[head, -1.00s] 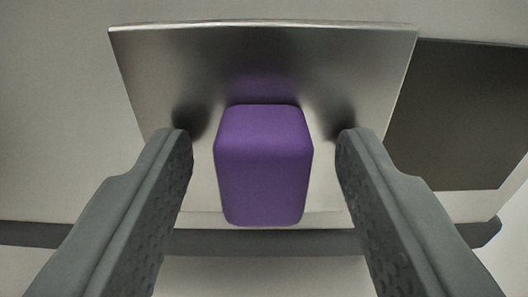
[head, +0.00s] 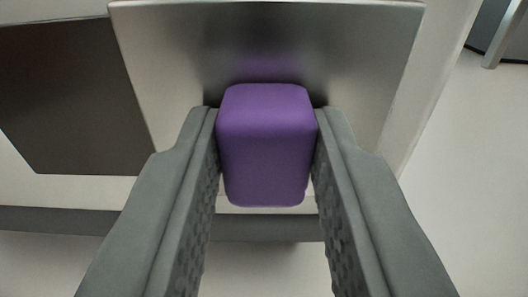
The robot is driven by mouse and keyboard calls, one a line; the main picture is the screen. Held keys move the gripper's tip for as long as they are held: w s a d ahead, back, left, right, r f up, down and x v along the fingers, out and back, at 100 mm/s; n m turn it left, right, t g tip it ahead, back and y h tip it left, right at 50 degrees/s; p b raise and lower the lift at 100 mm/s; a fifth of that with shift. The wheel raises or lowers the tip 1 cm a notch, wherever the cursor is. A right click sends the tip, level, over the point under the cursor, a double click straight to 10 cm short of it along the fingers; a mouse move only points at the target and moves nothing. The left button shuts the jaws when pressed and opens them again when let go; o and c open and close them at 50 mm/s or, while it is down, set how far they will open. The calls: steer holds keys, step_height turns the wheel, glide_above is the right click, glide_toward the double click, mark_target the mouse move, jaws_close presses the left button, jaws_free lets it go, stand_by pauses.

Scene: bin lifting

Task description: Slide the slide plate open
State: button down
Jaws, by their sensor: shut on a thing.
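The slide plate (head: 365,60) is a shiny metal panel at the top middle of the head view. A purple block-shaped handle (head: 266,145) sticks out from its front. My gripper (head: 267,122) is shut on the purple handle, with one dark grey finger touching each side. The plate stands at the right part of the pale cabinet front. A dark opening (head: 65,100) shows to the left of the plate. The plate's top edge is at the edge of the view.
A dark grey rail (head: 70,220) runs along the cabinet's bottom. Pale floor (head: 465,190) lies open to the right. A grey object with a metal leg (head: 500,40) stands at the far upper right.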

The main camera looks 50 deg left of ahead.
steer(key=shift+w+d+r, duration=0.1)
steer(key=shift+w+d, duration=0.1)
steer(key=shift+w, duration=0.1)
steer(key=c, duration=1.1)
jaws_free()
steer(key=shift+d, duration=0.1)
steer(key=v, duration=1.7)
steer(key=shift+s+d, duration=0.1)
steer(key=shift+d, duration=0.05)
